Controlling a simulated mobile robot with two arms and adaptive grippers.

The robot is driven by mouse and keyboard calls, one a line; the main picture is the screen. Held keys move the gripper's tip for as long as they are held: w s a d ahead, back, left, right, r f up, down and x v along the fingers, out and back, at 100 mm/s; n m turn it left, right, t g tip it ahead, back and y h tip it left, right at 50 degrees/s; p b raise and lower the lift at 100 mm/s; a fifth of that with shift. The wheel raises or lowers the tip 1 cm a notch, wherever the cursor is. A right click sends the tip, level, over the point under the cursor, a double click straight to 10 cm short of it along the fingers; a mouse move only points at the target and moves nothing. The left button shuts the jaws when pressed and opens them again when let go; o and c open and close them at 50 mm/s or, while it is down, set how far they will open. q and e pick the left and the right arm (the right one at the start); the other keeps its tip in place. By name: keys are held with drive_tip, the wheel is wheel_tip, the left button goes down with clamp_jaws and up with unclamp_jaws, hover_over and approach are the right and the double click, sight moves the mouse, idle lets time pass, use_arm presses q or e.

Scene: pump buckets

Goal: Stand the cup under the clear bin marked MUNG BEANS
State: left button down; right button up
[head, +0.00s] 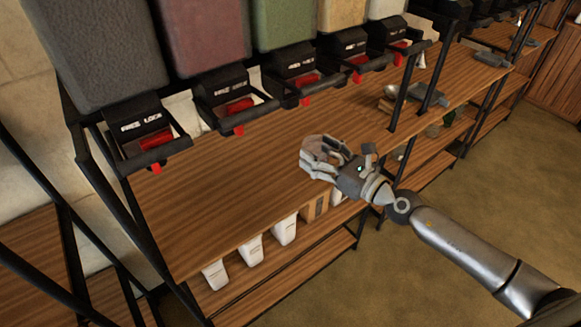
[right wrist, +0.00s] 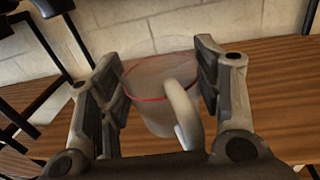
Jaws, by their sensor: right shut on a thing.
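My right gripper (head: 318,158) is over the front part of the wooden counter, in front of the bins. It is shut on a cup (right wrist: 150,112), pale and see-through with a red rim and a whitish handle. In the right wrist view the cup sits between the two fingers (right wrist: 158,85). In the head view the fingers hide most of it. A row of bins stands above dispensers at the back: grey, dark red, green (head: 283,22), tan and grey. No MUNG BEANS mark is readable, so I cannot tell which bin bears it. My left gripper is out of view.
Black dispensers with red levers (head: 240,106) overhang the back of the counter (head: 215,185). White containers (head: 250,250) stand on the lower shelf. Black posts (head: 404,92) divide the shelving at the right. The counter's left and middle are clear.

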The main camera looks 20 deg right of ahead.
drive_tip(key=w+a+f+b, duration=0.1)
drive_tip(key=w+f+b, duration=0.1)
drive_tip(key=w, duration=0.1)
drive_tip(key=w+a+f+b, duration=0.1)
drive_tip(key=w+f+b, duration=0.1)
drive_tip(key=w+f, duration=0.1)
drive_tip(key=w+a+f+b, duration=0.1)
drive_tip(key=w+f+b, duration=0.1)
drive_tip(key=w+f, duration=0.1)
drive_tip(key=shift+w+a, duration=0.1)
drive_tip(key=shift+w, duration=0.7)
drive_tip(key=f+b, duration=0.1)
drive_tip(key=f, duration=0.2)
drive_tip(key=shift+w+a+f+b, duration=0.2)
drive_tip(key=shift+w+b, duration=0.15)
drive_tip(key=shift+b, duration=0.05)
drive_tip(key=shift+f, duration=0.3)
drive_tip(key=shift+f, duration=0.1)
